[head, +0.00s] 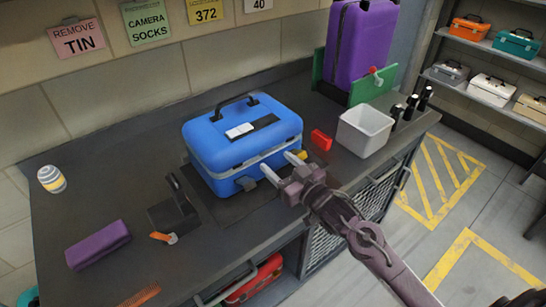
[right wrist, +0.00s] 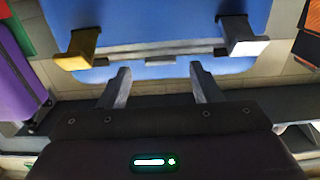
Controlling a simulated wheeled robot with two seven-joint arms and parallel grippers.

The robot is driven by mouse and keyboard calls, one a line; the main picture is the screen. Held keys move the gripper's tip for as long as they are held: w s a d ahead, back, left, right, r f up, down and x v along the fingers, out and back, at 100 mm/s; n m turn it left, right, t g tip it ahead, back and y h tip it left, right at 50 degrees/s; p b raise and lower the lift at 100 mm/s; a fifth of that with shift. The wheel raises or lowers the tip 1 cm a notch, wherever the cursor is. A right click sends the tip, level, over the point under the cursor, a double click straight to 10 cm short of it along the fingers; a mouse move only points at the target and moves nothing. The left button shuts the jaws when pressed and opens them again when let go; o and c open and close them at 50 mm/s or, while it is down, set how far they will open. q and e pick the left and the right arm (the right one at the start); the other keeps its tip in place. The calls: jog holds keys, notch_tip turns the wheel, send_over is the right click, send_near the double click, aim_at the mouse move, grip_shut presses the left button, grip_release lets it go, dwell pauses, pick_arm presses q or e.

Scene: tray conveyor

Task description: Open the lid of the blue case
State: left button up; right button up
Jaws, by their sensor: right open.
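The blue case (head: 240,135) stands on the dark counter with its lid shut. Its black handle is on top, beside a white label. Contact cannot be told. My left gripper is out of view.
A red block (head: 321,140) and white bin (head: 366,131) stand right of the case. A purple suitcase (head: 360,42) stands behind. The counter's left part has free room.

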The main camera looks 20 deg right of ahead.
aim_at(269, 155)
jog(key=shift+x, duration=1.55)
jog(key=shift+c, duration=0.2)
grip_shut()
